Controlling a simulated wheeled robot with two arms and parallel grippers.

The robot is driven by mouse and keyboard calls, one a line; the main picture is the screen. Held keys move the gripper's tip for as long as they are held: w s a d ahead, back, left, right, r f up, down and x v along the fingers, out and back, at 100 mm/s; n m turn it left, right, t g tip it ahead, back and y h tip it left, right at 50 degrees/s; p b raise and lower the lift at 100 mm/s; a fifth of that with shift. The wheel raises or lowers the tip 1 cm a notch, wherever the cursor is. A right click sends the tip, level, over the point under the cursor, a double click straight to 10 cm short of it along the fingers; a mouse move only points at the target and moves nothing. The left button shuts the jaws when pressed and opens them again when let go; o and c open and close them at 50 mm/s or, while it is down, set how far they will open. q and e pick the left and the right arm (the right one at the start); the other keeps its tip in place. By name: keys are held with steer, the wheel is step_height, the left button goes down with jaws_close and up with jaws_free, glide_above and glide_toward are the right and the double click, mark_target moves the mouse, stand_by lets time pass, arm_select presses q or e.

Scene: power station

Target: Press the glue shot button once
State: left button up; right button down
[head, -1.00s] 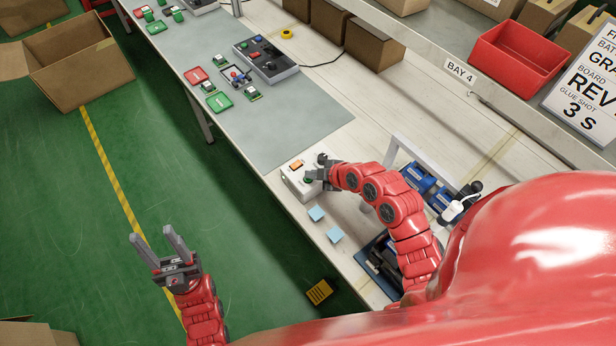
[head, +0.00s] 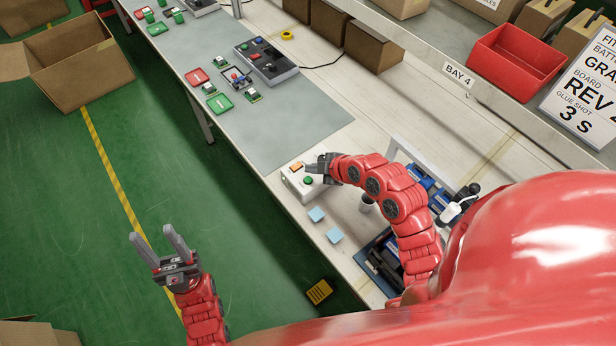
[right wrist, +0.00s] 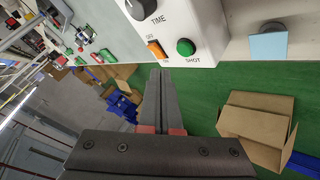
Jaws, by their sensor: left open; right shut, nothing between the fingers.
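The white control box (head: 292,184) stands on the bench. In the head view its green button (head: 308,181) and orange switch (head: 296,167) show on top. In the right wrist view the green button (right wrist: 186,47) is labelled SHOT, the orange switch (right wrist: 157,51) has OFF beside it, and a black knob (right wrist: 141,8) is labelled TIME. My right gripper (head: 312,166) is shut and empty, over the box beside the green button; the wrist view shows its closed fingers (right wrist: 160,72) apart from the button. My left gripper (head: 154,243) is open and empty, over the green floor.
Blue sticky notes (head: 317,214) lie on the bench in front of the box. A grey mat (head: 300,120) with boards and a black button panel (head: 266,62) lies further back. Blue items (head: 418,180) stand under a grey frame to the right. A red bin (head: 515,60) sits on the shelf.

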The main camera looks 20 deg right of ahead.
step_height(320, 180, up, 3)
steer(key=shift+f+p, duration=0.2)
steer(key=shift+p, duration=0.15)
stand_by(0.6)
